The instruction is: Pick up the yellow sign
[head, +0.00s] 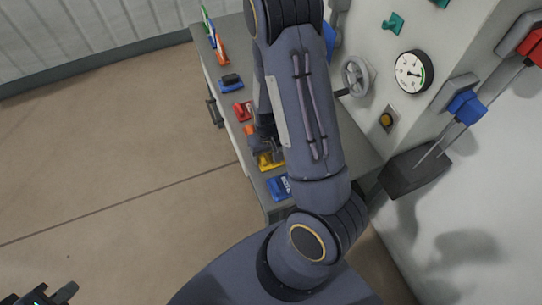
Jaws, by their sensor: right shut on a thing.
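The yellow sign (270,161) is at the near part of the grey bench, partly hidden by my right arm. My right gripper (265,148) is mostly hidden behind its own arm and points down at the yellow sign. It is shut on the sign; whether the sign touches the bench cannot be told. My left gripper (55,293) is at the bottom left corner, far from the bench, with its fingers apart and nothing seen between them.
The grey bench (216,76) also holds blue signs (280,187) and red pieces (243,111) close to the yellow sign. A wall panel with a gauge (413,72) and handwheel (356,75) stands at the right. The floor (110,150) at the left is clear.

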